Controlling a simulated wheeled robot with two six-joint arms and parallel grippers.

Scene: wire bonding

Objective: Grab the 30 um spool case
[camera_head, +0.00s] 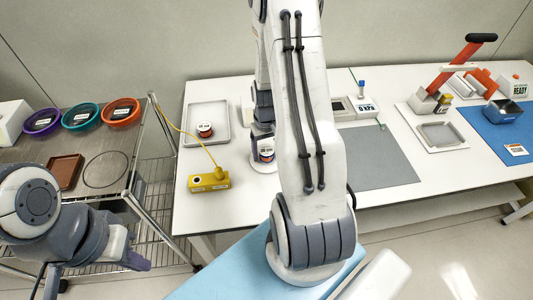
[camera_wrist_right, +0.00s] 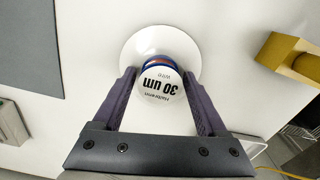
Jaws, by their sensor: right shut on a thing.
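The 30 um spool case (camera_wrist_right: 160,84) has a white round top with black "30 um" lettering and a blue and red side. It stands over a white round disc (camera_wrist_right: 135,48) on the table. My right gripper (camera_wrist_right: 160,88) is shut on it, one purple finger on each side. In the head view the case (camera_head: 266,155) shows just below my right gripper (camera_head: 263,142), partly beside my arm. My left gripper (camera_head: 138,262) is at the lower left, away from the table; its finger opening is unclear.
A similar small spool case (camera_head: 205,130) sits in a grey tray (camera_head: 208,110). A yellow block (camera_head: 208,181) with a cable stands left of the right gripper. A grey mat (camera_head: 385,165) lies to the right. Purple, teal and orange round trays (camera_head: 120,113) are on the left cart.

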